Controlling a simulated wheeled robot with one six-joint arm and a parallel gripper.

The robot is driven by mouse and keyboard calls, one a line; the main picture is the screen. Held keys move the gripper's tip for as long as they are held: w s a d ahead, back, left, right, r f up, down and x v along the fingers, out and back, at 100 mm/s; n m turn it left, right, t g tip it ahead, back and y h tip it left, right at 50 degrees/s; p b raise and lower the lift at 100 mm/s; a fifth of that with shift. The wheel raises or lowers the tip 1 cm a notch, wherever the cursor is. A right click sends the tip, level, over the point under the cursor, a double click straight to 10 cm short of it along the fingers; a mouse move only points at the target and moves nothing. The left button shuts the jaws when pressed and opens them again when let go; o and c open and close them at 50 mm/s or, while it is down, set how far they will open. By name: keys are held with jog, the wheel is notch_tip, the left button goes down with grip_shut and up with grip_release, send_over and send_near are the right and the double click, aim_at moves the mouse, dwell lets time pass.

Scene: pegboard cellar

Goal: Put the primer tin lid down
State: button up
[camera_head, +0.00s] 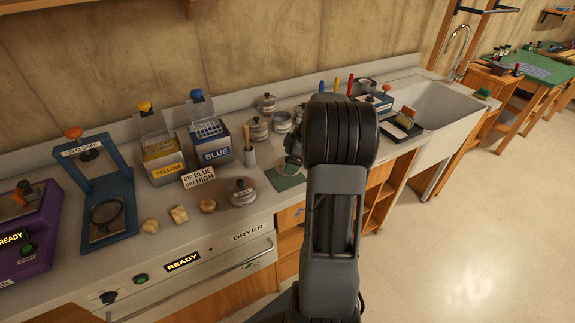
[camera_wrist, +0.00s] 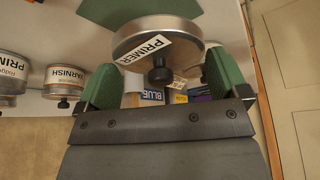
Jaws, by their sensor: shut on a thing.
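The primer tin lid (camera_wrist: 185,37) is a round metal piece with a white PRIMER label and a black knob (camera_wrist: 161,75). In the wrist view it sits between the two green finger pads of my gripper (camera_wrist: 164,82), which is shut on it. In the head view my gripper (camera_head: 293,150) is over or close to a dark green mat (camera_head: 284,180) on the counter, partly behind my arm. The mat also shows in the wrist view (camera_wrist: 165,10), beyond the lid. I cannot tell whether the lid touches it. A seemingly open tin (camera_head: 282,123) stands just behind.
Lidded tins (camera_head: 257,130) stand along the back, and another (camera_head: 242,191) is left of the mat. The sink (camera_head: 437,108) is right. The counter's front edge is close.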

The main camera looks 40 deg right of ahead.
aim_at(284, 176)
jog(key=shift+w+d+f, duration=0.1)
jog(key=shift+w+f, duration=0.85)
jog(key=shift+f, duration=0.2)
notch_tip(284, 176, down, 3)
jog(key=shift+w+f+p, duration=0.1)
jog(key=shift+p, duration=0.6)
jog(key=shift+f+b, duration=0.65)
jog(key=shift+b, duration=0.3)
jog(key=o, duration=0.6)
jog(key=shift+c, duration=0.2)
jog(key=shift+r, duration=0.1)
